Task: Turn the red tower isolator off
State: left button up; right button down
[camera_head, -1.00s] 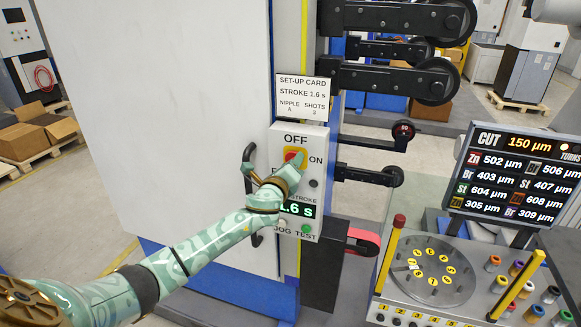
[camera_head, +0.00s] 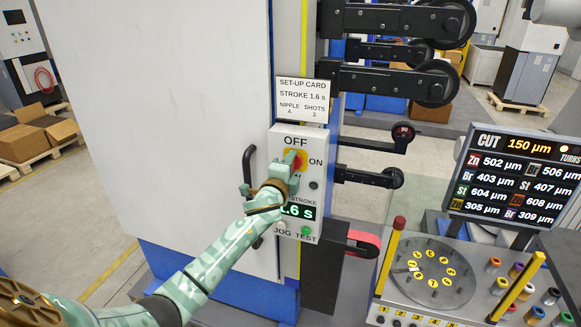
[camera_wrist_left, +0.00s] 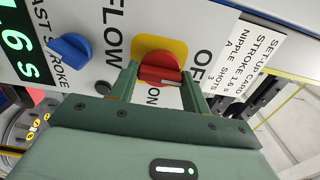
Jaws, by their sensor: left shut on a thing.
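The red isolator (camera_head: 297,158) is a rotary knob on a yellow plate, on the light grey control panel (camera_head: 313,145) between the OFF and ON labels. In the left wrist view the red knob (camera_wrist_left: 160,67) sits between my two green fingers. My left gripper (camera_head: 292,165) reaches it from below left and is shut on it; the gripper also shows in the left wrist view (camera_wrist_left: 160,84). The fingers hide part of the knob. A small white mark shows on its near side, close to ON. My right gripper is not in view.
Below are a blue fast-stroke knob (camera_wrist_left: 70,47), a 1.6 s display (camera_head: 300,211) and a green button (camera_head: 306,230). A set-up card (camera_head: 303,99) is above. A black door handle (camera_head: 248,170) is left; black roller arms (camera_head: 385,80) stick out right.

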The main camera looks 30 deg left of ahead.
pick_arm(q)
jog(key=shift+f+n, duration=0.1)
jog(key=shift+n, duration=0.2)
jog(key=o, duration=1)
jog(key=b+v, duration=0.1)
jog(key=v, duration=1.5)
jog(key=shift+s, duration=0.2)
jog(key=shift+d, duration=0.15)
